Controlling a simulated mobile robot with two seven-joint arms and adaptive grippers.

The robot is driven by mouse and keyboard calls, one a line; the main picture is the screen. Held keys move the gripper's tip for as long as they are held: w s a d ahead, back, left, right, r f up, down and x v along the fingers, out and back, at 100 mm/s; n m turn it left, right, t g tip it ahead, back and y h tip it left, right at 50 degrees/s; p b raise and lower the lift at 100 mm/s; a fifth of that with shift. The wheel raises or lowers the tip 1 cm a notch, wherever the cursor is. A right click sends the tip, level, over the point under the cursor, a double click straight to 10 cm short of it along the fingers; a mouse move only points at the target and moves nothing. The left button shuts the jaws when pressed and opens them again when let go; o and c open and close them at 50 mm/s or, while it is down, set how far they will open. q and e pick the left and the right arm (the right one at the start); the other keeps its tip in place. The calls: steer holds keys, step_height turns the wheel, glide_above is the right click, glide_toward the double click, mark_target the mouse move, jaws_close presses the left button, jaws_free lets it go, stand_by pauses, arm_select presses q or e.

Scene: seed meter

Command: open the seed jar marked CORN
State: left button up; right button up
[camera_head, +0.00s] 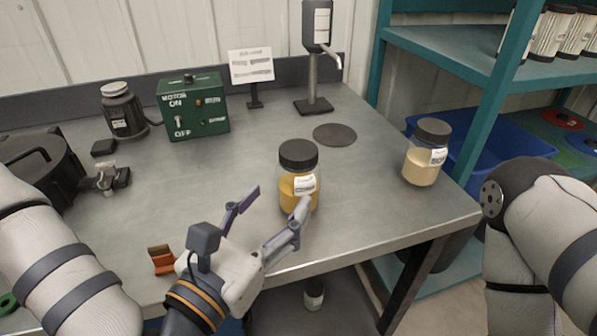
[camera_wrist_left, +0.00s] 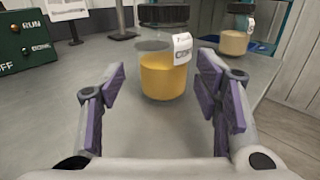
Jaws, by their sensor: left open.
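A clear jar of yellow seed with a black lid (camera_head: 299,154) and a white label, which seems to read CORN, stands upright on the metal table (camera_head: 365,230). The same jar shows in the left wrist view (camera_wrist_left: 163,78), centred beyond the fingers, its lid on and cut by the top edge. My left gripper (camera_head: 275,205) is open and empty in front of the jar, fingers spread and pointing toward it. In the left wrist view the fingers (camera_wrist_left: 163,100) are on either side of the gap, with the jar apparently just past them. My right gripper is not visible; only its arm shows.
A second jar (camera_head: 426,152) with paler contents and a black lid stands near the table's right edge. A green motor box (camera_head: 194,105), a dispenser stand (camera_head: 314,80) and a dark round disc (camera_head: 334,134) sit behind. An orange-brown clip (camera_head: 162,260) lies at front left. Teal shelving (camera_head: 480,70) is at right.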

mark_target(289, 200)
arm_select(q)
steer(key=w+b, duration=0.1)
steer(key=w+d+f+b, duration=0.1)
steer(key=w+d+b, duration=0.1)
steer(key=shift+f+b, duration=0.25)
steer(key=shift+b, duration=0.05)
steer(key=x, duration=0.4)
steer(key=r+x, duration=0.1)
steer(key=x, duration=0.2)
steer(key=c, duration=1.2)
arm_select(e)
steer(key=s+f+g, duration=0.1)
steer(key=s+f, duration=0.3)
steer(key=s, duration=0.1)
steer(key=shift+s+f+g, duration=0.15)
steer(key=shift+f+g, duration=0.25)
